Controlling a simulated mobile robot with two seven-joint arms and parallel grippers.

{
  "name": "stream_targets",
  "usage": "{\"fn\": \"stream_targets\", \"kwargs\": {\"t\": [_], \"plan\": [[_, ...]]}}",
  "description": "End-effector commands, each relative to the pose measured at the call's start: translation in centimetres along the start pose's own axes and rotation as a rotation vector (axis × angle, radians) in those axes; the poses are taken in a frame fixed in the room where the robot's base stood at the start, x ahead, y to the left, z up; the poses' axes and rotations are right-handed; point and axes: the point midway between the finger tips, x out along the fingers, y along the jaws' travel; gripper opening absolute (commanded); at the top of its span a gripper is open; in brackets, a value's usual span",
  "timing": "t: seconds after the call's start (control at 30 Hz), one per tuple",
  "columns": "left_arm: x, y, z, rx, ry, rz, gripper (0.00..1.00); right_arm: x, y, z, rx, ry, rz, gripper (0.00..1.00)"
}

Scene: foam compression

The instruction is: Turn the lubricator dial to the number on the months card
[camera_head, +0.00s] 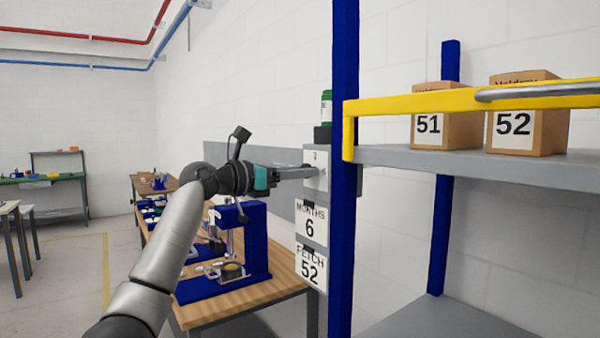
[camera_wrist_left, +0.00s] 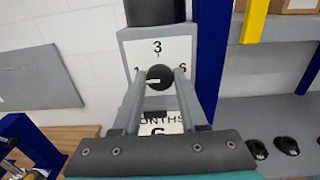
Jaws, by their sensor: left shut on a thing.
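The lubricator dial is a round black knob (camera_wrist_left: 160,77) on a white face (camera_wrist_left: 157,50) with a 3 at the top and a 6 at the right. A white mark on the knob points left in the left wrist view. The number at the left of the face is partly hidden by a finger. My left gripper (camera_head: 312,172) is shut on the knob, one finger on each side. The months card (camera_head: 311,222) below the dial reads 6; it is partly hidden behind my fingers in the left wrist view. My right gripper is not in view.
A card reading FETCH 52 (camera_head: 310,268) hangs below the months card. A blue post (camera_head: 343,200) and a yellow rail (camera_head: 420,103) stand close to the right, with boxes 51 (camera_head: 436,125) and 52 (camera_head: 520,125) on the shelf. A blue press (camera_head: 252,240) stands on the wooden bench.

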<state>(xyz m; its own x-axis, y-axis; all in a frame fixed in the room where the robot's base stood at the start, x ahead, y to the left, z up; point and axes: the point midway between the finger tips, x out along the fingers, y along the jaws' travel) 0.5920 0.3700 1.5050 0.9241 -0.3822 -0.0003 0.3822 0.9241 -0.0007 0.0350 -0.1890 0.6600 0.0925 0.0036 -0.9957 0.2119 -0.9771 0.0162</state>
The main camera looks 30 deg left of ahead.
Motion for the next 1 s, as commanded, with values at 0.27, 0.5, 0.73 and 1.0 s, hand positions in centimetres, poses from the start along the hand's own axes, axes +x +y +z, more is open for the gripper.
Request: {"fn": "stream_targets", "kwargs": {"t": [0.27,0.5,0.73,1.0], "plan": [[0.0,0.0,0.1,0.032,0.000,0.001,0.00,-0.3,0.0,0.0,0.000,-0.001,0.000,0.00],[0.0,0.0,0.1,0.160,0.001,0.000,0.00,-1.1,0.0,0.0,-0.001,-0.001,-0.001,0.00],[0.0,0.0,0.2,0.365,0.000,0.000,0.00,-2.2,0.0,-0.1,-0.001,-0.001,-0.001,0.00],[0.0,0.0,0.2,0.622,-0.001,0.000,0.00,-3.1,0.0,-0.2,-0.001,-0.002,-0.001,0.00]]}}
